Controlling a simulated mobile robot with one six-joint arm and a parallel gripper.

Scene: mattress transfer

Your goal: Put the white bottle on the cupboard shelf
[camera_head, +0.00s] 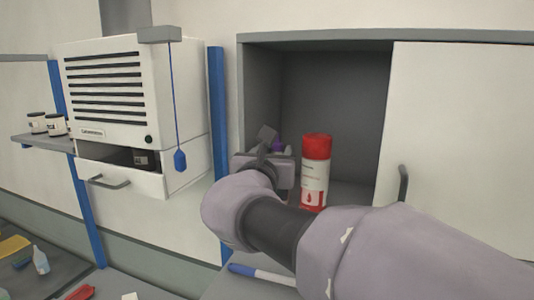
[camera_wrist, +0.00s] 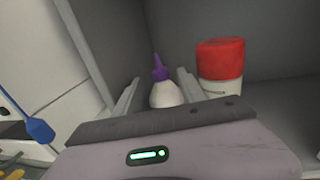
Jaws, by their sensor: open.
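The white bottle (camera_wrist: 166,94) has a purple pointed cap and stands roughly upright inside the open cupboard, near its left wall. In the head view only its purple cap (camera_head: 277,144) shows clearly behind my gripper. My gripper (camera_wrist: 160,77) is open, with one finger on each side of the bottle; the fingers look apart from it. The bottle's base is hidden behind the gripper body, so I cannot see how it meets the cupboard shelf (camera_head: 345,196).
A red-capped container (camera_head: 315,170) stands just right of my gripper in the cupboard. The sliding door (camera_head: 465,140) covers the right side. A white vented unit (camera_head: 135,110) with a hanging blue tag (camera_head: 180,160) is at left. A blue-and-white pen-like item (camera_head: 262,274) lies below.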

